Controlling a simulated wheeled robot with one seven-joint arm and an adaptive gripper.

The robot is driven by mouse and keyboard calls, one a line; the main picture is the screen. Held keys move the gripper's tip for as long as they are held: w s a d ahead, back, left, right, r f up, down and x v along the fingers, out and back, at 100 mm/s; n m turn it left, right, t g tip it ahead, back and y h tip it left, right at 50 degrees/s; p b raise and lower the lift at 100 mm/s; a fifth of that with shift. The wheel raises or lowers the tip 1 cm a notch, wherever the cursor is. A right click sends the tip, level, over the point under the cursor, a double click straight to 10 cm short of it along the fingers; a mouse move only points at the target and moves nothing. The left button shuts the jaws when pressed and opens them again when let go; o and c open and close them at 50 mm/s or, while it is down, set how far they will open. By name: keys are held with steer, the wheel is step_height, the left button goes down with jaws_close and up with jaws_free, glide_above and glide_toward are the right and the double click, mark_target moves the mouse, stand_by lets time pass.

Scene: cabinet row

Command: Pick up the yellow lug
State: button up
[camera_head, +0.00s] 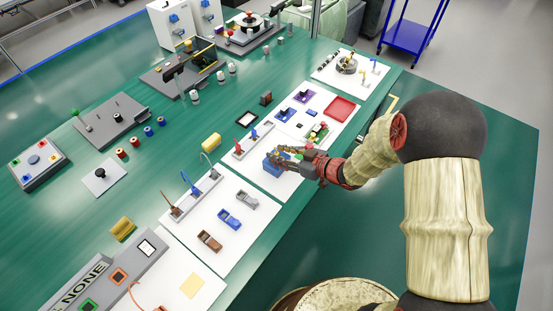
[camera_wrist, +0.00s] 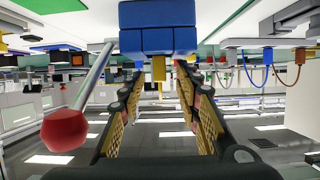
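The yellow lug (camera_wrist: 158,70) is a small yellow post that sticks out of a blue block (camera_wrist: 158,40) in the wrist view, where the scene appears upside down. The blue block also shows in the head view (camera_head: 271,168), on a white panel below my gripper. My gripper (camera_wrist: 159,76) is open, with one finger on each side of the lug. Gaps show between the lug and both fingers. In the head view my gripper (camera_head: 284,155) is over the blue block and largely hides the lug.
A grey rod with a red knob (camera_wrist: 66,130) stands close to my gripper. A red tray (camera_head: 340,109) and small coloured parts lie to the right. Blue (camera_head: 227,219) and brown (camera_head: 210,240) blocks lie nearer. A yellow roll (camera_head: 211,142) lies to the left.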

steer(key=shift+c, duration=0.3)
steer(key=c, duration=0.7)
jaws_close()
steer(key=shift+r, duration=0.15)
